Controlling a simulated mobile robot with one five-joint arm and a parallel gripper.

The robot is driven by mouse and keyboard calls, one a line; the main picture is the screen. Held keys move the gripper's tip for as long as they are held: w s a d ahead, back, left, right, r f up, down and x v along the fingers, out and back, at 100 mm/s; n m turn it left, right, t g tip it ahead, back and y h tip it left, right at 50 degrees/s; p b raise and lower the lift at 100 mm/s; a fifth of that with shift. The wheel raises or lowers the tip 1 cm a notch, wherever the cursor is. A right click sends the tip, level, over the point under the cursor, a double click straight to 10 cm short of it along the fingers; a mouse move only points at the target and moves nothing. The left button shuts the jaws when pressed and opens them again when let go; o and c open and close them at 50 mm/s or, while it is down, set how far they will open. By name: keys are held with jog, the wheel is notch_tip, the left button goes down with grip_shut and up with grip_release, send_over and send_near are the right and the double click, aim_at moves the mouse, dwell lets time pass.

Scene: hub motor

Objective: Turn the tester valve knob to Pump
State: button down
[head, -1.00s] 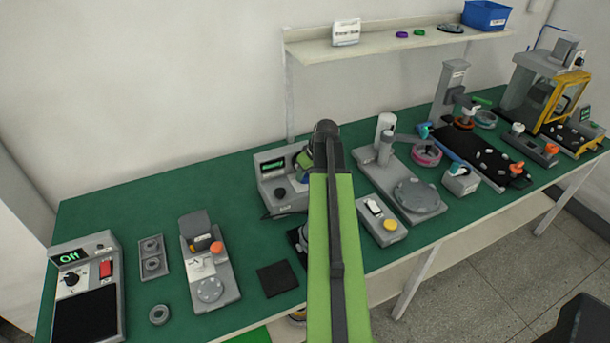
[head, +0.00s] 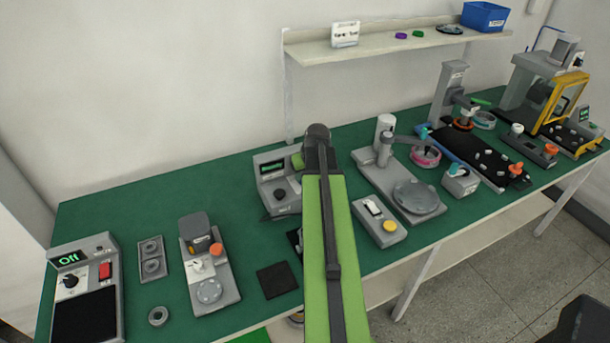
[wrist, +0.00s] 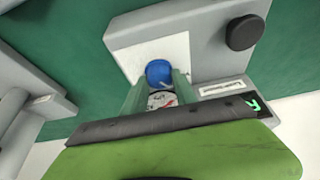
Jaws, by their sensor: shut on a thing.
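The tester (head: 271,192) is a grey box with a small display, partly hidden behind my arm in the head view. In the wrist view its pale panel (wrist: 125,50) carries a blue knob (wrist: 158,70), which I take as the valve knob. My gripper (wrist: 160,80) has its two pale green fingers on either side of the blue knob, shut on it. A round gauge with a red needle (wrist: 161,100) shows between the fingers, partly covered by the gripper. I cannot read any Pump label or tell the knob's setting. The head view hides the fingers.
A black knob (wrist: 246,32) and a green-lit display (wrist: 254,104) are on the tester near the gripper. A grey device with a yellow button (head: 379,220) stands to the right of my arm. A dark square pad (head: 277,280) lies to the left.

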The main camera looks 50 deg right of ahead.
jog(key=m, duration=0.2)
jog(key=m+g+h, duration=0.1)
jog(key=m, duration=0.3)
jog(key=shift+w+a+h, duration=0.15)
jog(key=shift+a+h, duration=0.1)
jog(key=shift+h, duration=0.15)
jog(key=shift+m+g, duration=0.3)
jog(key=shift+m, duration=0.1)
jog(key=c, duration=1)
grip_release()
jog(key=shift+r, duration=0.1)
jog(key=shift+r+p, duration=0.3)
jog(key=shift+p, duration=0.1)
jog(key=p+v, duration=1.5)
jog(key=v, duration=0.1)
jog(key=shift+s+a+r, duration=0.2)
jog(key=shift+a, duration=0.1)
